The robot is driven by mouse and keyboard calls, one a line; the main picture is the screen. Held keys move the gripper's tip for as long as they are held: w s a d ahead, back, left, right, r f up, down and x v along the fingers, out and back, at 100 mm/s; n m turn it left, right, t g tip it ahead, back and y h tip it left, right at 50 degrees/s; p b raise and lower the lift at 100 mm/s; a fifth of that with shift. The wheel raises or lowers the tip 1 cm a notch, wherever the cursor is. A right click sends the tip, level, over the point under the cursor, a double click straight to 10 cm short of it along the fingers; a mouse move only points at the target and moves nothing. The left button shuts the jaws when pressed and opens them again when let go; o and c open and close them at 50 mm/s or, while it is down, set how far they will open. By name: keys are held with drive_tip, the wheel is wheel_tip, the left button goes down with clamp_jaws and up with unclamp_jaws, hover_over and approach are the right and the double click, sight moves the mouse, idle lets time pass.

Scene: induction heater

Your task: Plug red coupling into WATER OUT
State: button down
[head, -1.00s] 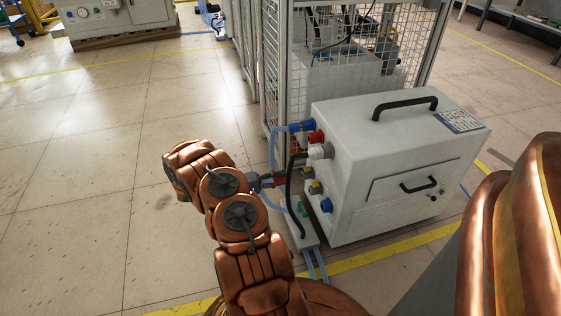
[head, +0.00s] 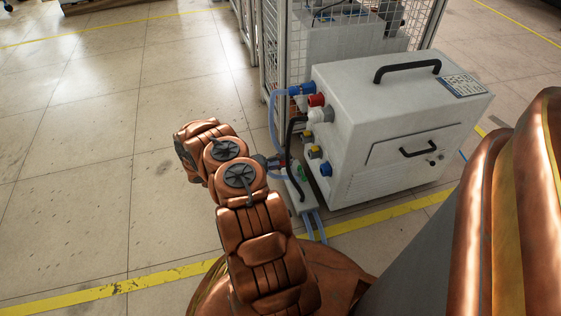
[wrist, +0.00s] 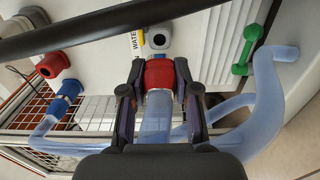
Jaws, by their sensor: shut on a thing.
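My gripper (wrist: 159,88) is shut on the red coupling (wrist: 160,73), with one finger on each side and a translucent blue hose running back from it. A grey round port (wrist: 157,37) with a dark opening is just ahead of the coupling in the wrist view, beside a partly hidden label reading "WATER" (wrist: 137,42). The coupling looks roughly lined up with this port and apart from it; the exact gap is unclear. In the head view, the port (head: 315,152) is on the left face of the white heater box (head: 400,130). My gripper (head: 277,163) is left of that face, partly hidden.
A black cable (wrist: 90,27) crosses above the coupling in the wrist view. A red socket (wrist: 52,64), a blue coupling (wrist: 68,91) and a green handle (wrist: 247,50) are nearby. A wire-mesh cage (head: 277,60) stands behind the box. Floor at left is clear.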

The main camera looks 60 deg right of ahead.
sight(294, 158)
drive_tip(key=shift+x, duration=1.95)
drive_tip(key=shift+b+x, duration=0.6)
drive_tip(key=shift+x, duration=0.2)
drive_tip(key=shift+s+d+b, duration=0.4)
drive_tip(key=shift+s+b, duration=0.1)
drive_tip(key=shift+b, duration=0.1)
idle(0.9)
drive_tip(key=c, duration=0.8)
unclamp_jaws()
drive_tip(key=v, duration=1.2)
